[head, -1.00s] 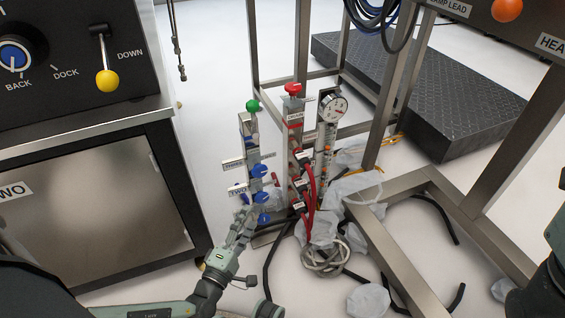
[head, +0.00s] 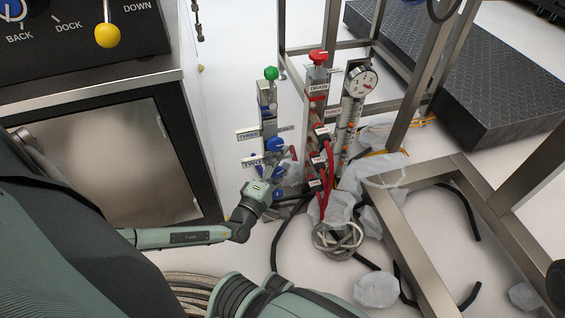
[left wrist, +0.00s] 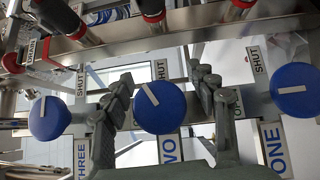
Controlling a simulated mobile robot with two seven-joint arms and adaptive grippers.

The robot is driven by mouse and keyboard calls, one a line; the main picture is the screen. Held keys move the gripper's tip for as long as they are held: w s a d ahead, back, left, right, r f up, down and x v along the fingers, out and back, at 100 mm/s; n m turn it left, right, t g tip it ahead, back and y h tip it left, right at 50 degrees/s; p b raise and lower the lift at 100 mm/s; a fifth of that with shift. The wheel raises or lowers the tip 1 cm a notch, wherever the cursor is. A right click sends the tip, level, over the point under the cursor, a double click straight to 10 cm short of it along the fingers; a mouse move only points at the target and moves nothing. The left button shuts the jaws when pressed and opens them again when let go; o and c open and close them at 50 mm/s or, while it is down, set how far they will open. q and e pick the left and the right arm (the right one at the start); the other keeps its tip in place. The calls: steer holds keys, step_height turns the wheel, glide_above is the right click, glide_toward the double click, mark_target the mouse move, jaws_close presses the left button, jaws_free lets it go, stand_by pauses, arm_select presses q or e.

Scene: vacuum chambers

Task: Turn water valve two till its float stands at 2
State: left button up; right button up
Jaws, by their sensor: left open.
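Water valve two is a round blue knob (left wrist: 160,110) with a white pointer line tilted up and left, near a SHUT label. Its TWO plate shows below it in the left wrist view and on the manifold (head: 252,162) in the head view. My left gripper (left wrist: 162,82) is open, with one finger on each side of this knob; I cannot tell whether they touch it. In the head view my left gripper (head: 272,182) hides most of the knob. The flow tubes (head: 346,135) with orange floats stand right of the manifold; their readings are too small to tell. My right gripper is not in view.
Blue knobs for valve three (left wrist: 50,118) and valve one (left wrist: 295,90) flank the fingers closely. A red drain knob (head: 318,57), red hoses (head: 327,185) and a dial gauge (head: 360,80) stand close by. Steel frame legs (head: 408,80) rise on the right.

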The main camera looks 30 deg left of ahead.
arm_select(q)
jaws_close()
stand_by(0.4)
